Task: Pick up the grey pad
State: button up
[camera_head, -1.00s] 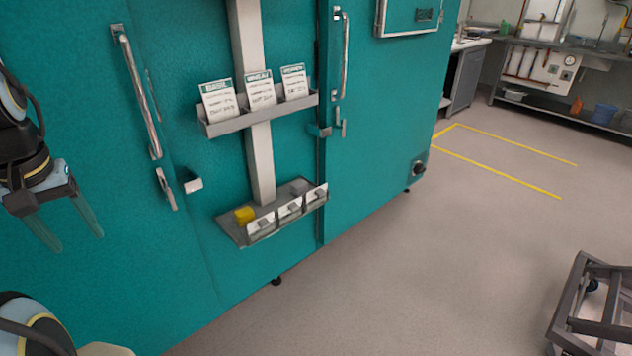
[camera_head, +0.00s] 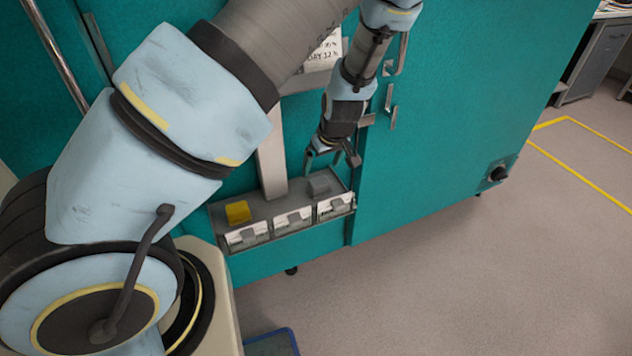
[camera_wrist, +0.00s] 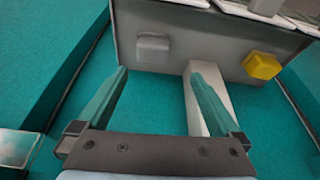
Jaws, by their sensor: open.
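The grey pad (camera_head: 319,186) is a small block on the right part of the grey shelf (camera_head: 262,208) on the teal chamber front. It also shows in the wrist view (camera_wrist: 153,48), upper left of centre, beyond the fingertips. My gripper (camera_head: 333,155) is just above and behind the pad in the head view. In the wrist view my gripper (camera_wrist: 160,78) is open, with its teal fingers apart and nothing between them but the chamber front and part of the post. The pad is clear of both fingers there.
A yellow block (camera_head: 237,212) sits at the shelf's left end; it shows at right in the wrist view (camera_wrist: 262,66). Several labelled card holders (camera_head: 292,220) line the shelf's front edge. A pale upright post (camera_head: 271,165) rises behind the shelf. Open floor (camera_head: 430,290) lies to the right.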

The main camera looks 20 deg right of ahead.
aim_at(320, 182)
jog(key=shift+t, duration=0.3)
jog(key=x, duration=0.2)
jog(key=d+x, duration=0.1)
jog(key=x, duration=0.3)
jog(key=shift+w+d+f, duration=0.1)
jog(key=shift+d+f, duration=0.15)
jog(key=shift+f, duration=0.05)
jog(key=shift+s+p+x, duration=0.1)
jog(key=shift+p+x, duration=0.25)
jog(key=shift+x, duration=0.95)
jog(key=shift+s+p+x, duration=0.15)
jog(key=shift+p+x, duration=0.2)
jog(key=shift+x, duration=0.95)
jog(key=c, duration=1.2)
jog(key=shift+s, duration=0.1)
